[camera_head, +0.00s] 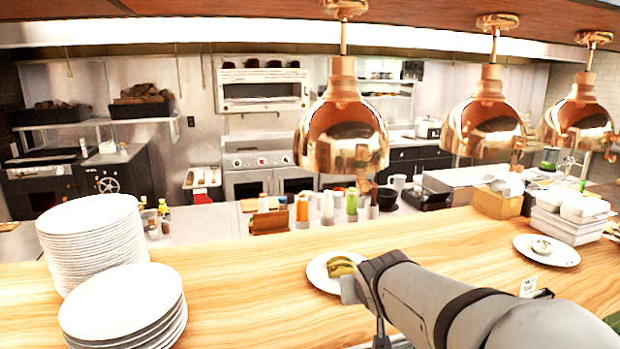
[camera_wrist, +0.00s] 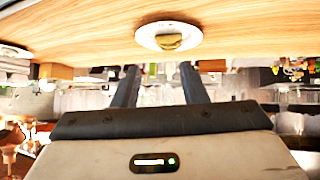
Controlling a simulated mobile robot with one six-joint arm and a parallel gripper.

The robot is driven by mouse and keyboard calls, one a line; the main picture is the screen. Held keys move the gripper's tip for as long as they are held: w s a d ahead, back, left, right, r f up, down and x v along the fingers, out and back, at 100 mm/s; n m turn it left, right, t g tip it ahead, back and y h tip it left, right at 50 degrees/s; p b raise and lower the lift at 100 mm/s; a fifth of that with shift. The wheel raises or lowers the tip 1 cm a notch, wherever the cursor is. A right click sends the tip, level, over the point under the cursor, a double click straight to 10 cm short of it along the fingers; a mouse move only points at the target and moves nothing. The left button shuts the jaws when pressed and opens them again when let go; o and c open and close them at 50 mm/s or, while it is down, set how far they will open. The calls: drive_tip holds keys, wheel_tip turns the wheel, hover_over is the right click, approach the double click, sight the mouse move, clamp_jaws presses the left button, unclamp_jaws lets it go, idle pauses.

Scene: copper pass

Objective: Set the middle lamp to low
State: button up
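Three copper dome lamps hang in a row from the overhead shelf in the head view. The middle lamp (camera_head: 486,122) hangs between the left lamp (camera_head: 342,128) and the right lamp (camera_head: 580,118). I cannot tell its brightness setting, and no switch on it is clear to me. My gripper (camera_wrist: 159,68) shows in the wrist view with its two dark fingers apart and nothing between them. In the head view my arm reaches over the counter, with its end beside a plate with food (camera_head: 322,270), below and left of the middle lamp.
The wooden counter (camera_head: 230,290) holds tall plate stacks (camera_head: 95,235) at left. A plate with a small bowl (camera_head: 548,252) and white containers (camera_head: 570,218) stand at right. Sauce bottles (camera_head: 302,208) stand behind the counter. Space between the lamps and counter looks mostly open.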

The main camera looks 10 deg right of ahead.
drive_tip(key=shift+o, duration=0.2)
drive_tip(key=w+d+r+t, duration=0.3)
drive_tip(key=w+d+r, duration=0.1)
drive_tip(key=w+r, duration=0.2)
drive_tip(key=shift+w+d+t+p, duration=0.2)
drive_tip(key=shift+d+t+p, duration=0.1)
drive_tip(key=shift+d+p, duration=0.1)
drive_tip(key=n+t+y+p, duration=0.1)
drive_tip(key=n+t+y, duration=0.1)
drive_tip(key=t+y, duration=0.15)
approach(366, 188)
drive_tip(key=w+f, duration=0.2)
drive_tip(key=w, duration=0.1)
drive_tip(key=shift+n+t, duration=0.3)
drive_tip(key=shift+t, duration=0.45)
drive_tip(key=w, duration=0.2)
drive_tip(key=w+p, duration=0.1)
drive_tip(key=w, duration=0.2)
drive_tip(key=w+p, duration=0.1)
drive_tip(key=w, duration=0.1)
drive_tip(key=shift+w+a+r, duration=0.15)
drive_tip(key=shift+w+r, duration=0.15)
drive_tip(key=shift+r, duration=0.1)
clamp_jaws()
